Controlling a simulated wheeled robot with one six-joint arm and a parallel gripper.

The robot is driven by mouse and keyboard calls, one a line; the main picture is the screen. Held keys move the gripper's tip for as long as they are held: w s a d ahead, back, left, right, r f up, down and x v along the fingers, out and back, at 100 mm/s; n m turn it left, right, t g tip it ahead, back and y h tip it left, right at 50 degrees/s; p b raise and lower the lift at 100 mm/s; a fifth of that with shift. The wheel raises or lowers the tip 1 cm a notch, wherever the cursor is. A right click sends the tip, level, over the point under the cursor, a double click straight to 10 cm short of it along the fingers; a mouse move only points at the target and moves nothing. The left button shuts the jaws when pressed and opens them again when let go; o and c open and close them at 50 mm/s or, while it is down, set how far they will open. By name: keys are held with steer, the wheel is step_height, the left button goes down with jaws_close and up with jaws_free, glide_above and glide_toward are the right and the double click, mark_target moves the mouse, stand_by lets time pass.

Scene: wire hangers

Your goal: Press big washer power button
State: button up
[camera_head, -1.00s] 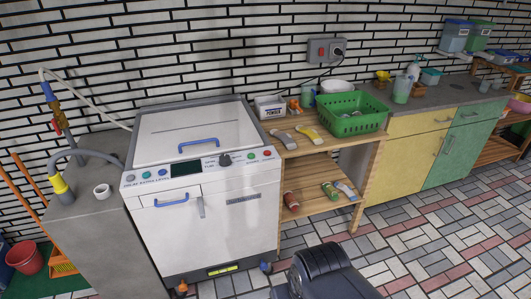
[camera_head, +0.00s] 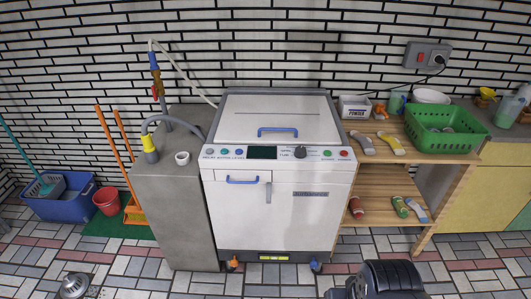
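The big washer (camera_head: 240,222) is a white box-shaped machine in the middle of the view, with a lid and blue handle on top. Its sloped control panel (camera_head: 222,154) faces me. The panel carries several small round buttons at the left, a dark display (camera_head: 262,152), a dark knob (camera_head: 300,152), a green button (camera_head: 327,154) and a red button (camera_head: 344,153) at the right end. The labels are too small to tell which button is power. A dark part of my arm shows at the bottom right, well apart from the washer. My gripper's fingers are not visible.
A grey concrete block (camera_head: 168,215) with a hose and tap stands left of the washer. A wooden shelf (camera_head: 385,183) with a green basket (camera_head: 443,141) stands at its right. A blue tub (camera_head: 62,205) and red bucket (camera_head: 106,203) are far left. The tiled floor in front is mostly clear.

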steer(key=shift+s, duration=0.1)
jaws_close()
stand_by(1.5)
